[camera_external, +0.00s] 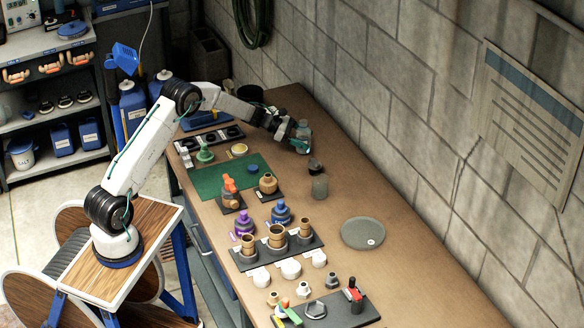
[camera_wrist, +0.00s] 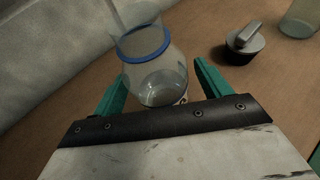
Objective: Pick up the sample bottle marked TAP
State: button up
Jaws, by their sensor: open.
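A clear round bottle with a blue ring at its neck (camera_wrist: 160,78) stands between the two green fingers of my gripper (camera_wrist: 158,84) in the wrist view. The fingers are open, one on each side, with gaps visible. Part of a light label with dark marks shows at the bottle's lower right edge, too little to read. The lower part is hidden behind the gripper body. In the external view the bottle (camera_external: 303,145) is at the end of my gripper (camera_external: 298,136), near the wall side of the workbench. I cannot read TAP on anything.
A dark stopper with a grey handle (camera_wrist: 244,42) and a clear jar (camera_wrist: 300,18) stand right of the bottle. The workbench (camera_external: 420,290) also holds a green mat (camera_external: 208,180), a grey round plate (camera_external: 362,233) and several small bottles. The block wall (camera_external: 370,90) is close behind.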

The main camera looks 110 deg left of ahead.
jog(key=c, duration=1.2)
jog(key=shift+o, duration=0.2)
jog(key=shift+r, duration=0.15)
jog(key=shift+r, duration=1.3)
jog(key=s+d+r, duration=0.2)
jog(key=s+d, duration=0.9)
jog(key=shift+d, duration=0.3)
jog(key=shift+r, duration=0.1)
